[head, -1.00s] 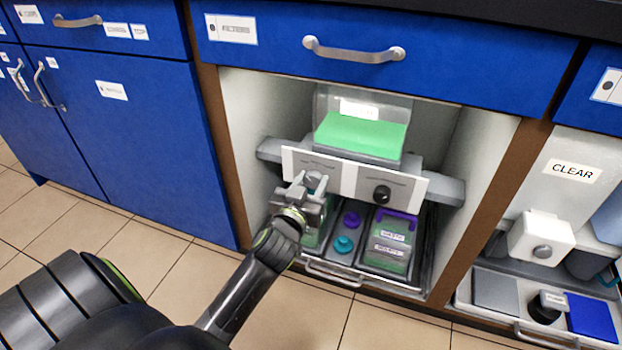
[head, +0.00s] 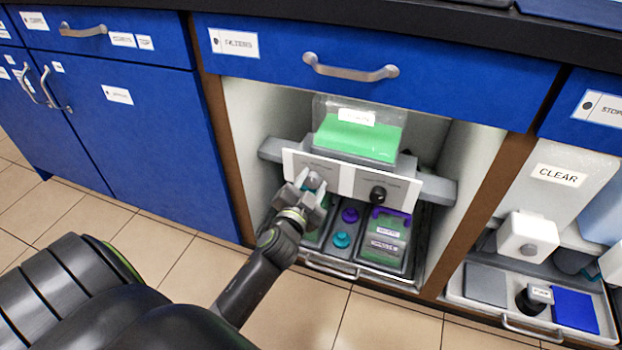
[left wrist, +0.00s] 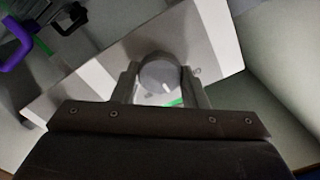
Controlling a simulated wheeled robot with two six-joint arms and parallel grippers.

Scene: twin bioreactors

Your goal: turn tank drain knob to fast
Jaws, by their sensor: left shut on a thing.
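A grey round knob (head: 314,181) sits on the left half of a white panel (head: 342,179), below a clear tank (head: 357,130) of green liquid. My left gripper (head: 309,187) is at this knob, its fingers on both sides. In the left wrist view the grey knob (left wrist: 158,74) lies between the two fingertips of my left gripper (left wrist: 160,84), with a small white mark on its face. A black knob (head: 378,193) is on the panel's right half. The panel's lettering is too small to read. My right gripper is not in view.
Below the panel, a pull-out tray (head: 330,268) holds a green container with a purple handle (head: 386,239), a purple knob (head: 350,215) and a teal knob (head: 341,240). Blue drawers and cabinet walls surround the opening. A "CLEAR" tank (head: 556,180) stands at right.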

